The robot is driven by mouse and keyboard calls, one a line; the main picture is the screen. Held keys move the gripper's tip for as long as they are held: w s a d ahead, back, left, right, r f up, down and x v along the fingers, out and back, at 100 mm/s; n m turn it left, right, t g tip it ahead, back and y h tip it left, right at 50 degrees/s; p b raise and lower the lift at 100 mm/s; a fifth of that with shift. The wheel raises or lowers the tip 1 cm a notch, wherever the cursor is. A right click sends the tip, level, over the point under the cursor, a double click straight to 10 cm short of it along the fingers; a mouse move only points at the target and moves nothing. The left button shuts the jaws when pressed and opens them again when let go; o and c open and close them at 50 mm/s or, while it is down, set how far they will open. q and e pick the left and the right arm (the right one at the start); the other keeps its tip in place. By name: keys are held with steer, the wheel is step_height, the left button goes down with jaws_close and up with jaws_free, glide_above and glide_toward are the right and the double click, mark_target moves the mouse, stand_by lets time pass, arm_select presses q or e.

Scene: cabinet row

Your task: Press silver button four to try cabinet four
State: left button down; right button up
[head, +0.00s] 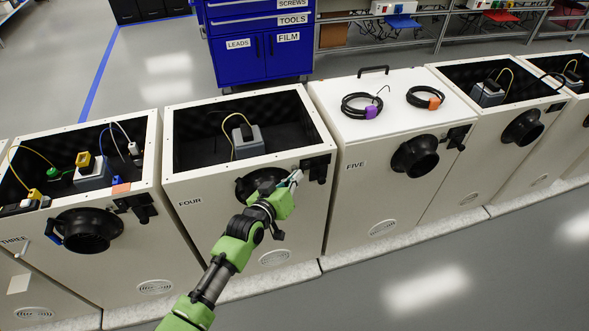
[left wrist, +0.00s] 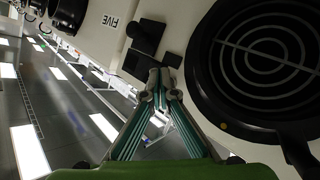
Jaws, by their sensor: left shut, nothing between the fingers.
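Cabinet four (head: 190,235) is a white open-topped box labelled FOUR, with a round black port (head: 243,188) on its front, partly hidden by my arm. The port's ringed face also shows in the left wrist view (left wrist: 265,50). A black latch (head: 318,168) sits at the front's upper right and shows in the left wrist view (left wrist: 145,40). My left gripper (head: 297,176) is shut and empty, its tips at the front between port and latch; they also show in the left wrist view (left wrist: 160,76). I cannot make out the silver button or whether the tips touch anything. My right gripper is out of view.
Cabinet three (head: 45,250) stands to the left and cabinet five (head: 350,205), with a closed lid bearing two cable coils, to the right. Inside cabinet four is a grey box (head: 248,142) with a yellow cable. The floor (head: 450,290) in front is clear.

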arm_select(q)
steer(key=shift+w+a, duration=0.15)
steer(key=shift+w, duration=0.3)
stand_by(0.6)
steer(key=shift+r, duration=0.1)
steer(key=shift+s+p, duration=0.45)
steer(key=shift+s, duration=0.2)
steer(key=shift+s+d, duration=0.2)
steer(key=shift+d, duration=0.05)
steer(key=s+p, duration=0.1)
steer(key=s+d+p, duration=0.1)
steer(key=s, duration=0.1)
steer(key=s+p, duration=0.1)
steer(key=shift+s+d, duration=0.25)
steer(key=shift+s, duration=0.15)
